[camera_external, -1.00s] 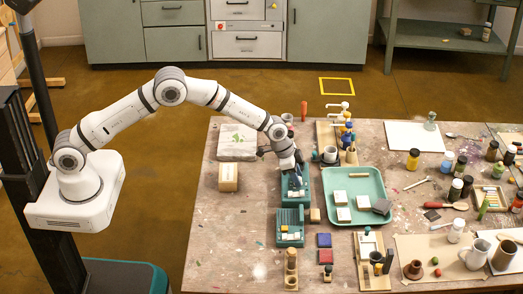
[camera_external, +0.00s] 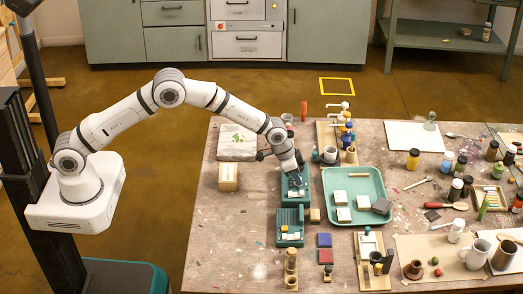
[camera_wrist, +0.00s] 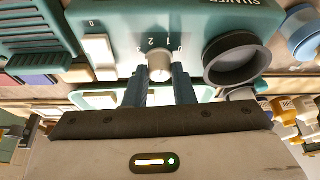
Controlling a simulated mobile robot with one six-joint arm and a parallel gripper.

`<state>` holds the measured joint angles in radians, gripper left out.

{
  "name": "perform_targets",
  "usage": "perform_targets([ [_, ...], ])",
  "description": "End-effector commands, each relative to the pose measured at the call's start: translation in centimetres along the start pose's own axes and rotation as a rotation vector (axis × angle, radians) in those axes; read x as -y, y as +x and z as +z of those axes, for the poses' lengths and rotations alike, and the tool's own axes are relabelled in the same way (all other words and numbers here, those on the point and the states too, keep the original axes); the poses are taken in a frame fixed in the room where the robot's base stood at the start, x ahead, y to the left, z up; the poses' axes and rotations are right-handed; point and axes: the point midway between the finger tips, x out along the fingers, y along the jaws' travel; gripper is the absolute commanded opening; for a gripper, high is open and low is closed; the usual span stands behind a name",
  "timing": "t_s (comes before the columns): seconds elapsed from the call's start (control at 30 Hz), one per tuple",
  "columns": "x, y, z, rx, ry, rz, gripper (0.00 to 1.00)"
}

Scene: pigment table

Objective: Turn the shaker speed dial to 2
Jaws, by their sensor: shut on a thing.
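The teal shaker (camera_external: 301,193) stands on the table below my gripper (camera_external: 299,168) in the external view. In the wrist view the shaker's teal front panel (camera_wrist: 190,28) shows close up, its lettering upside down. The pale speed dial (camera_wrist: 159,67) sits on it with small numbers 0, 1, 2 and others around it. My gripper (camera_wrist: 160,82) has its two dark fingers on either side of the dial and is shut on it. The dial's pointer is too small to read, so I cannot tell which number it marks.
A dark round cup (camera_wrist: 236,60) on the shaker sits right of the dial, and a white switch (camera_wrist: 100,56) left of it. A second teal device (camera_external: 290,240) stands nearer the front. A teal tray (camera_external: 353,217) with blocks lies to the right. A box (camera_external: 228,178) stands left.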

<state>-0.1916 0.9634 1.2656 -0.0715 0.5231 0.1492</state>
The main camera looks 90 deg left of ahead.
Motion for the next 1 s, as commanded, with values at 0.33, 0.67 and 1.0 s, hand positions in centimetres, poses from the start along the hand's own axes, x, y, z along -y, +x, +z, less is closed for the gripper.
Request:
perform_targets([
  [0.33,-0.25,0.37,0.0,-0.004,-0.247,-0.104,0.0],
  [0.67,-0.3,0.25,-0.08,-0.004,-0.419,-0.173,0.0],
  [1.0,-0.33,-0.01,-0.16,-0.002,-0.475,-0.196,0.0],
])
